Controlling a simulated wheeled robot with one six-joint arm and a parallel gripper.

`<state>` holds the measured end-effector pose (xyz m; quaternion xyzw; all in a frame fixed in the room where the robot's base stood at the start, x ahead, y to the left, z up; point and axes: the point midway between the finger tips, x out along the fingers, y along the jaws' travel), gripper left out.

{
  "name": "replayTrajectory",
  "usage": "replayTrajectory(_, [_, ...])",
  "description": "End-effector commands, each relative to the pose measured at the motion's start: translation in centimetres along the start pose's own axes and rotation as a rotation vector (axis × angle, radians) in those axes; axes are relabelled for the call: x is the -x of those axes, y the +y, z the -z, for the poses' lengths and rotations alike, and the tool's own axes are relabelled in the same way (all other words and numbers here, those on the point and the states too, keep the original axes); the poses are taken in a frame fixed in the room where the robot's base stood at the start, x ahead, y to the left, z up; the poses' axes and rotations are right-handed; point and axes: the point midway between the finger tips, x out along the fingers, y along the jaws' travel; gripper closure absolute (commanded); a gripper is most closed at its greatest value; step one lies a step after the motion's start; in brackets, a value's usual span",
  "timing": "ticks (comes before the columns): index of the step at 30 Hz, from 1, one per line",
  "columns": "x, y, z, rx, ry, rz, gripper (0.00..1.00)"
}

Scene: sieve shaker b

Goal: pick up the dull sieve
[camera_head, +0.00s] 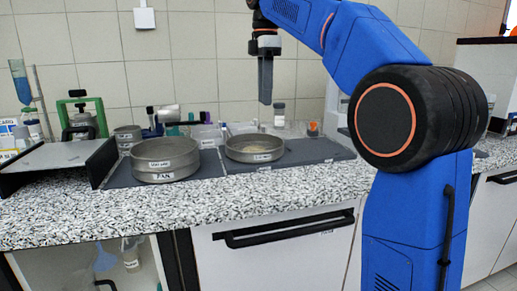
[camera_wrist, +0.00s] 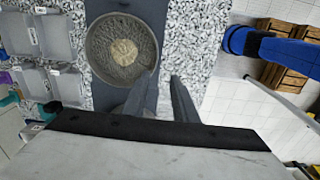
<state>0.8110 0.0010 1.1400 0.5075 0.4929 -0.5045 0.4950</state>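Two round grey metal sieves stand on dark mats on the counter. The left one (camera_head: 165,160) sits on a pan with a label reading "PAN". The right one (camera_head: 254,148) is lower, with a small white label too small to read. I cannot tell from the labels which is the dull sieve. In the wrist view a round sieve (camera_wrist: 122,48) shows from above with a pale heap in its middle. My gripper (camera_head: 265,101) hangs pointing down above and behind the right sieve, touching nothing. In the wrist view its two fingers (camera_wrist: 162,78) are apart and empty.
A dark-sided grey platform (camera_head: 62,155) stands at the left, with a green-framed device (camera_head: 82,118) behind it. Small bottles and clear trays line the wall behind the sieves. A lidded jar (camera_head: 279,115) stands behind the right sieve. The speckled counter front (camera_head: 270,195) is clear.

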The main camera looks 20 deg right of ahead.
Motion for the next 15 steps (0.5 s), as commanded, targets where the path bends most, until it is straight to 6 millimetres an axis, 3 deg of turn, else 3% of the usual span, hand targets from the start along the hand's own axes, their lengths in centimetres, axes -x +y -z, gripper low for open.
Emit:
replayTrajectory(5, [-0.3,0.4,0.2,0.027,-0.001,0.008,0.74])
replayTrajectory(15, [-5.5,0.2,0.2,0.025,-0.001,0.008,0.74])
